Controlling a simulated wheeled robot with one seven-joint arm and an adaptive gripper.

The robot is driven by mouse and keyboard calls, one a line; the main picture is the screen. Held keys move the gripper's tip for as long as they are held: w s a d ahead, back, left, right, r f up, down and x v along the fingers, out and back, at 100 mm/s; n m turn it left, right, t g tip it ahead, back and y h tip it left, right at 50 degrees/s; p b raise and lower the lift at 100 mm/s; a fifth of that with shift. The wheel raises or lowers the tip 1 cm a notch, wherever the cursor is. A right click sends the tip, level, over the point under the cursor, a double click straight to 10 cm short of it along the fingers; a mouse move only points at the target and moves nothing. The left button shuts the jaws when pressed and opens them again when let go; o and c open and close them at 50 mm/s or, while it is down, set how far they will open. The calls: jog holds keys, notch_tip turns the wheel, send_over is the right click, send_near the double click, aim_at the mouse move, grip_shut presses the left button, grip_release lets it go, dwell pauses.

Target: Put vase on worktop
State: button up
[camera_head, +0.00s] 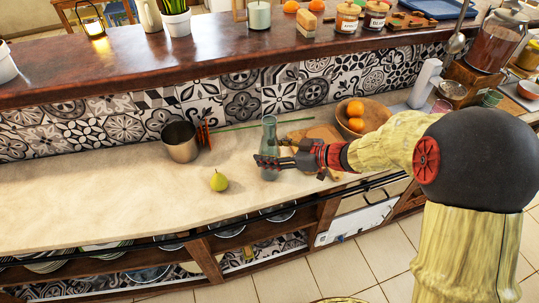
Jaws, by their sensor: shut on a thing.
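A blue-grey glass vase (269,135) with a narrow neck stands upright at the middle of the pale worktop (80,197). Its base appears to be on or just above the worktop surface; the exact contact is hard to tell. My gripper (268,162) reaches in from the right and is shut on the lower body of the vase. The fingers hide part of the vase.
A green pear (219,181) and a metal pot (181,142) are left of the vase. A wooden bowl (374,112) with oranges and a wooden board (318,132) are to its right. The worktop's left part is clear. A raised dark shelf (120,75) runs behind.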

jog(key=shift+r, duration=0.2)
jog(key=shift+f, duration=0.2)
jog(key=o, duration=1.6)
jog(key=shift+r, duration=0.1)
